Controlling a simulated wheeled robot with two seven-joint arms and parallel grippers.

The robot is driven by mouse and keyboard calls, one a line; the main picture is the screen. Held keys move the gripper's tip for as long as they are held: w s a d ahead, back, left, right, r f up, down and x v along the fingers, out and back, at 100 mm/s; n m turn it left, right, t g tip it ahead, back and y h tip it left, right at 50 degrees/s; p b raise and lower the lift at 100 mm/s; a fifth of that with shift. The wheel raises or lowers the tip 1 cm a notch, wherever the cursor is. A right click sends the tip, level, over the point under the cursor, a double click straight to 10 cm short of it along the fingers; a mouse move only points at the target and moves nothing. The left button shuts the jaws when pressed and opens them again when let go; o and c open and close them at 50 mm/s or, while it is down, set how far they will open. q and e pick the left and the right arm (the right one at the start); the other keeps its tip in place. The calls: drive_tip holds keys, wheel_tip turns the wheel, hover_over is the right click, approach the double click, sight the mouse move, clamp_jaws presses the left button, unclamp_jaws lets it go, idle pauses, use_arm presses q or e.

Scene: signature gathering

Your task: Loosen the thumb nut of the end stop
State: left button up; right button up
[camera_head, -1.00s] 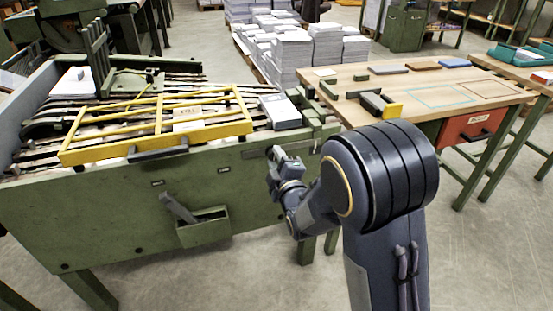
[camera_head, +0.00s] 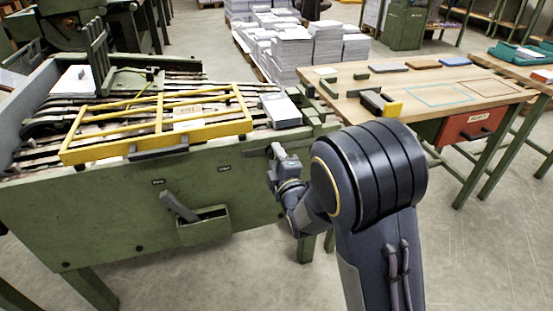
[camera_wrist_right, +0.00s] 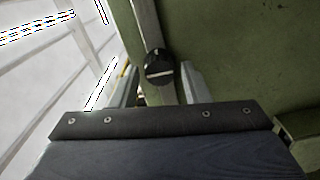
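In the right wrist view, a dark round knob (camera_wrist_right: 159,67), which looks like the thumb nut, sits on a grey-green bar (camera_wrist_right: 147,22). My right gripper (camera_wrist_right: 158,85) is open, with one finger on each side of the view below the knob. I cannot tell whether the fingers touch it. In the head view my right gripper (camera_head: 275,152) is at the right end of the green machine's front wall. The green bracket there (camera_head: 312,112) may belong to the end stop; the nut is too small to make out. My left gripper is not in view.
The green gathering machine (camera_head: 110,215) carries a yellow guard frame (camera_head: 160,112) and a grey-white block (camera_head: 281,110). A wooden table (camera_head: 400,85) with an orange drawer (camera_head: 468,128) stands to the right. Paper stacks (camera_head: 295,55) stand behind.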

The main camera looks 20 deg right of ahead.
drive_tip(key=shift+o, duration=0.7)
drive_tip(key=s+p, duration=0.1)
drive_tip(key=s, duration=0.6)
drive_tip(key=shift+s+d, duration=0.15)
drive_tip(key=shift+s, duration=0.25)
